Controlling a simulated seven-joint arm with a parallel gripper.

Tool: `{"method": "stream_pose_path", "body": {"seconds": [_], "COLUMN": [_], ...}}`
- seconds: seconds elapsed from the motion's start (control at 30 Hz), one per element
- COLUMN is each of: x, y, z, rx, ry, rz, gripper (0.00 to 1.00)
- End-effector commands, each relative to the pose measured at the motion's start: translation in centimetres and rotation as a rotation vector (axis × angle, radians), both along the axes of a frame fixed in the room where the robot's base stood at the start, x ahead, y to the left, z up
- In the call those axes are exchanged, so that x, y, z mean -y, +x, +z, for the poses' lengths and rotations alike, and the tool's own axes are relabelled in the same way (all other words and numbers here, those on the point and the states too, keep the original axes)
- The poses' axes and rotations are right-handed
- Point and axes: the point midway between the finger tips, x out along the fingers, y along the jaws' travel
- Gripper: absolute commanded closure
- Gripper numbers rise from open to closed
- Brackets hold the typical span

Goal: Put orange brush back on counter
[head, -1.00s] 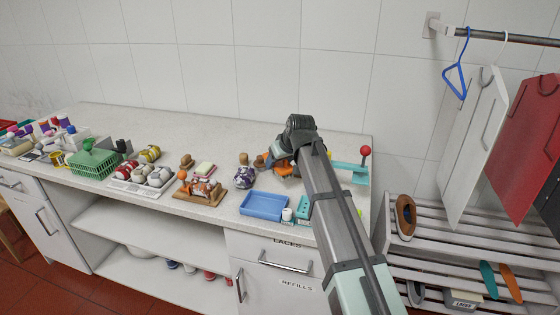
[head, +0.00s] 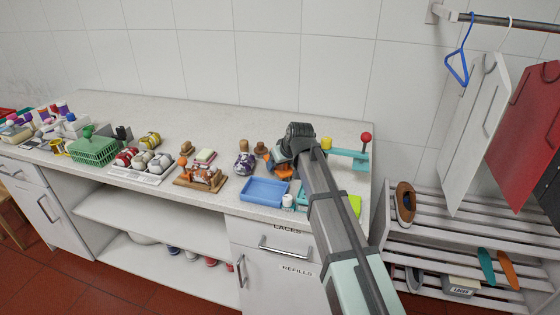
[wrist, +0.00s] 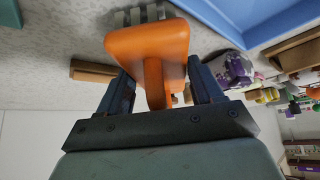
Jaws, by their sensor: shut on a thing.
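The orange brush (head: 281,170) is in my gripper (head: 283,161), over the counter (head: 215,118) just behind the blue tray (head: 264,191). In the wrist view, the orange block of the brush (wrist: 148,40) and its handle fill the space between the two dark fingers of my gripper (wrist: 158,86). Grey bristles show at the block's far edge. The fingers are shut on the handle. I cannot tell whether the bristles touch the counter. My arm hides part of the counter to the right.
A purple and white patterned shoe (head: 244,165) stands left of the brush. A wooden board (head: 200,180) with a shoe lies further left. A teal stand with a red knob (head: 365,138) is to the right. The counter behind is clear.

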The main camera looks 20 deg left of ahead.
Motion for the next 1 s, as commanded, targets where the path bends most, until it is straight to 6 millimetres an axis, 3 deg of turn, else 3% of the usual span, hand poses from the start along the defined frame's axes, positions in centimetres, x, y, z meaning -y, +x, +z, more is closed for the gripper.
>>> {"method": "stream_pose_path", "body": {"seconds": [0.67,0.7,1.0], "x": [0.0,0.0,0.0], "y": [0.01,0.01,0.01], "z": [-0.48,-0.44,-0.45], "rx": [0.001,0.001,0.0], "ry": [0.001,0.001,0.0], "rz": [0.0,0.0,0.0], "gripper": [0.73,0.31,0.05]}}
